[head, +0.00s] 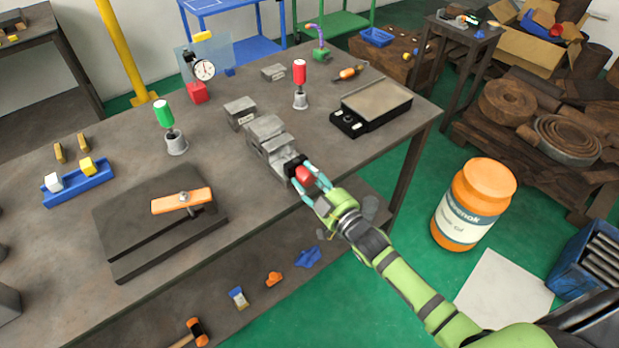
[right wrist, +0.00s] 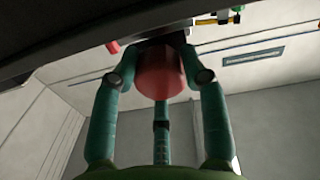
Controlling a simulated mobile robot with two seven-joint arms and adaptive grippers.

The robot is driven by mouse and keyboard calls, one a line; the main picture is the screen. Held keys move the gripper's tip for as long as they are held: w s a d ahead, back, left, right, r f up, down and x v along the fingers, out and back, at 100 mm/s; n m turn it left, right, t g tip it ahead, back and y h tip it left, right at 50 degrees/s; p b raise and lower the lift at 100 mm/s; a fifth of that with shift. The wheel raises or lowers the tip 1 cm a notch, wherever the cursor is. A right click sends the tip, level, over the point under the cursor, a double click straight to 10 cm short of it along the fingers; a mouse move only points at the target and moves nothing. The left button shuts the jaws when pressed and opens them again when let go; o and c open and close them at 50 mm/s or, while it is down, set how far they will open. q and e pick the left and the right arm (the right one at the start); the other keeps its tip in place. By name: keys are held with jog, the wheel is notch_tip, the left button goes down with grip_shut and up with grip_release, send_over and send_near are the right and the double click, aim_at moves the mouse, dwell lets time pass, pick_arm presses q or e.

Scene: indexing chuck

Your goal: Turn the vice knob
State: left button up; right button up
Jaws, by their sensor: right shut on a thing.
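The grey vice (head: 265,137) stands on the workbench near its front right part. Its red knob (head: 303,174) is at the near end, close to the bench edge. My right gripper (head: 309,178) reaches in from the lower right and its teal fingers are shut on the knob. In the right wrist view the red knob (right wrist: 161,76) sits between the fingers, with a finger on each side. The far side of the knob is hidden. My left gripper is not in view.
A black plate with an orange bar (head: 181,200) lies left of the vice. A scale (head: 372,106), a red-handled tool (head: 299,82) and a green-handled tool (head: 166,122) stand on the bench (head: 255,220). An orange jar (head: 474,204) stands on the floor at right.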

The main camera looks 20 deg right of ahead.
jog(key=n, duration=0.4)
jog(key=shift+r+n, duration=0.1)
jog(key=shift+n, duration=0.3)
jog(key=n+b, duration=0.1)
jog(key=n, duration=0.3)
jog(key=shift+n, duration=0.4)
jog(key=n+b, duration=0.1)
jog(key=n, duration=0.4)
jog(key=shift+n+y+b, duration=0.3)
jog(key=shift+b, duration=0.1)
jog(key=shift+n+b, duration=0.5)
jog(key=shift+n, duration=1.7)
jog(key=o, duration=1.1)
jog(key=shift+o, duration=0.2)
